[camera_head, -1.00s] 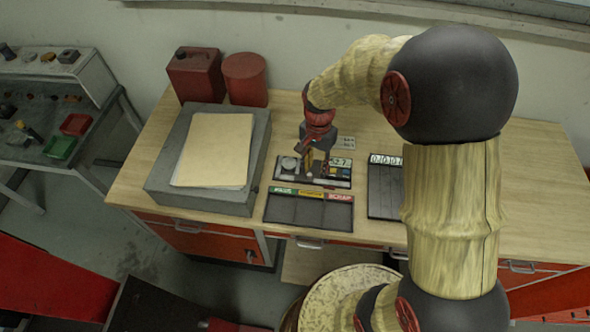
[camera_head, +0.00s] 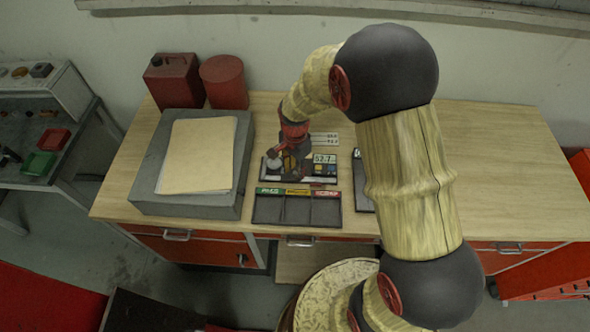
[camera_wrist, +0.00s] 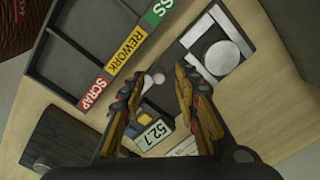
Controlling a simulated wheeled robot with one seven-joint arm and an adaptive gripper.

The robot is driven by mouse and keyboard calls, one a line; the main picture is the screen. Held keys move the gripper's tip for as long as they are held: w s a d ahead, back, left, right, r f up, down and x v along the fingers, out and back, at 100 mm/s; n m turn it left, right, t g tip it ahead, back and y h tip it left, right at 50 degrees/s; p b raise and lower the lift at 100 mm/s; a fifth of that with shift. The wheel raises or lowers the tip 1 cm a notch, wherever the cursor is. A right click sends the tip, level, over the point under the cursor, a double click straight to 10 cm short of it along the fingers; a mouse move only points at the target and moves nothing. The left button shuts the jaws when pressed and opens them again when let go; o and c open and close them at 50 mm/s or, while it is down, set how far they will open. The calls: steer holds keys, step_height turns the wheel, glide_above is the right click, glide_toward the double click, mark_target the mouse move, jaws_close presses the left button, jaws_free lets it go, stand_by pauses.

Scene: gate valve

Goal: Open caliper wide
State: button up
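The caliper, a dark bench unit with a lit display (camera_head: 324,158) that reads about 52.7, lies on the bench. The display also shows in the wrist view (camera_wrist: 154,132). In the head view my gripper (camera_head: 281,164) hides part of the caliper's middle.
A dark sorting tray (camera_head: 298,209) with green, yellow and red labels lies just in front of the caliper. A grey block (camera_head: 146,190) with a folder (camera_head: 199,155) stands to the left. A red can (camera_head: 174,80) and red canister (camera_head: 223,82) stand behind it. The bench's right side is clear.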

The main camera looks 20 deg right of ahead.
steer(key=shift+f, duration=0.15)
steer(key=shift+c, duration=0.8)
jaws_close()
